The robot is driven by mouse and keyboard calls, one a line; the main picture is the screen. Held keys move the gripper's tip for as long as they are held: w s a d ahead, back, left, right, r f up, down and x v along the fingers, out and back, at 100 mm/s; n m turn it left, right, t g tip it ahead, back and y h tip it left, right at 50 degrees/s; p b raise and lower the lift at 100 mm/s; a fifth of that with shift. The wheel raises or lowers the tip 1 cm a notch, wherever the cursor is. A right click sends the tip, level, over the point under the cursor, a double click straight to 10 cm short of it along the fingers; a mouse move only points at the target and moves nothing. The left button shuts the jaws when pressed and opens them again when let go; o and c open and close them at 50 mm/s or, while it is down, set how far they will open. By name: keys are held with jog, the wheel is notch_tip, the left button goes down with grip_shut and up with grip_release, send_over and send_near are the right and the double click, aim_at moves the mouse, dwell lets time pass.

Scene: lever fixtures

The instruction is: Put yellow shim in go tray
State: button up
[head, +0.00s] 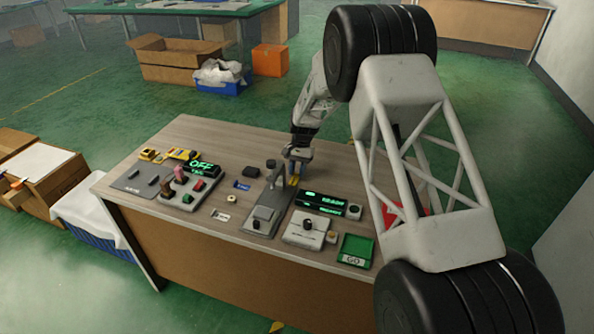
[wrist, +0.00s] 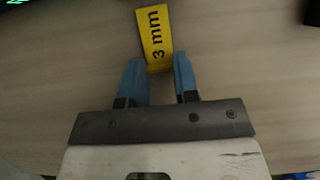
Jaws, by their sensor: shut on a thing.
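The yellow shim (wrist: 156,38), marked "3 mm", is between the blue fingertips of my gripper (wrist: 160,72) in the wrist view. My gripper is shut on its near end, and the shim points away from the palm, a little tilted. In the head view my gripper (head: 296,170) is over the back middle of the table, with a sliver of the yellow shim (head: 293,181) below it. The green go tray (head: 369,243), labelled "GO", sits at the table's front right and looks empty.
A grey lever fixture (head: 266,212) stands just left of my gripper. A display box (head: 322,203) and a white knob box (head: 309,229) lie between my gripper and the tray. A red object (head: 392,214) is partly hidden behind my arm. Several switches and blocks fill the left side.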

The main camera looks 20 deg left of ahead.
jog(key=shift+f, duration=0.45)
jog(key=shift+s+d+f, duration=0.1)
jog(key=shift+s+f, duration=0.05)
jog(key=shift+f, duration=0.25)
jog(key=o, duration=0.9)
jog(key=shift+f, duration=0.25)
jog(key=shift+s+d, duration=0.1)
jog(key=shift+d, duration=0.15)
jog(key=shift+r, duration=0.4)
jog(key=shift+c, duration=0.5)
jog(key=shift+o, duration=0.5)
jog(key=shift+w+r, duration=0.2)
jog(key=shift+r, duration=0.15)
jog(key=v, duration=1.2)
jog(key=shift+a+r, duration=0.35)
jog(key=shift+r, duration=0.05)
